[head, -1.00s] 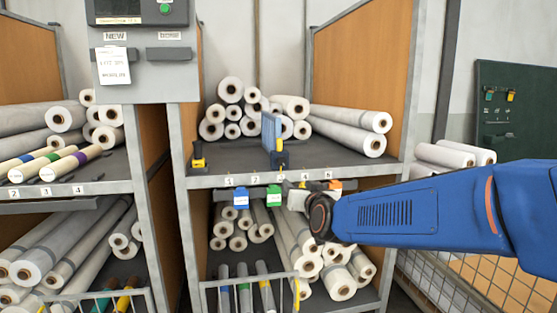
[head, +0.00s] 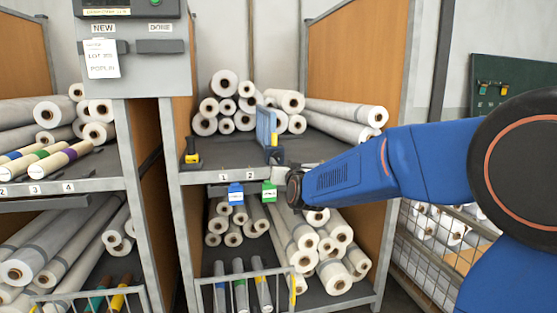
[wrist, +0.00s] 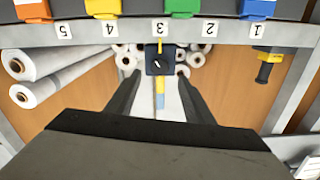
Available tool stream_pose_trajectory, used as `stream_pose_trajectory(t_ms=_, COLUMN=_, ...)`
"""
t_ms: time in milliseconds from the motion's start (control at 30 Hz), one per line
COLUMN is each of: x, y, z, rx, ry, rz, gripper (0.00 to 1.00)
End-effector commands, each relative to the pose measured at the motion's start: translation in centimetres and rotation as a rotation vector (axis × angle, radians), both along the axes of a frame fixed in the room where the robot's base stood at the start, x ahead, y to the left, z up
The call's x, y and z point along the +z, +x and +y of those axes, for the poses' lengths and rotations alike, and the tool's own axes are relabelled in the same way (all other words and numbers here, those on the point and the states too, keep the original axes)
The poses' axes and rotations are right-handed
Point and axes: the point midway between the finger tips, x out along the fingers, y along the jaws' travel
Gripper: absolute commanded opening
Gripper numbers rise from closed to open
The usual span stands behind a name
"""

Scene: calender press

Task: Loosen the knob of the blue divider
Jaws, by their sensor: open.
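The blue divider (head: 266,125) stands upright on the upper shelf, at label 3 in the wrist view. At its front is a dark block (wrist: 160,63) with a small light mark on its face and a yellow tip pointing to label 3. I take this block for the knob's mount; the knob's exact shape is too small to tell. My gripper (wrist: 158,80) is open, its two dark fingers on either side of the divider's line and apart from the block in the picture. In the head view, my gripper (head: 281,176) is at the shelf's front edge, partly hidden by my arm.
Blue (head: 236,194) and green (head: 269,192) tags hang from the shelf edge (head: 225,177); yellow (wrist: 103,8) and orange (wrist: 33,10) tags show too. A yellow-and-black piece (head: 192,151) stands at the shelf's left. White rolls (head: 345,112) lie behind and beside the divider.

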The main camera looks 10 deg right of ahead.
Motion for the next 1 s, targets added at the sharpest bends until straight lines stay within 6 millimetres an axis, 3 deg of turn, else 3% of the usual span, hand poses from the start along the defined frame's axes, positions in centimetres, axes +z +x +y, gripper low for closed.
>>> stream_pose_trajectory(t_ms=200, x=-0.1, y=3.5, z=0.0, rx=0.0, ry=0.0, rz=0.001, gripper=0.48)
stream_pose_trajectory(t_ms=400, x=-0.1, y=5.7, z=0.0, rx=0.0, ry=0.0, rz=0.001, gripper=0.48)
stream_pose_trajectory(t_ms=867, x=0.0, y=6.7, z=0.0, rx=0.001, ry=0.0, rz=0.0, gripper=0.48)
stream_pose_trajectory(t_ms=1000, x=0.0, y=6.7, z=0.0, rx=0.001, ry=0.0, rz=0.0, gripper=0.17)
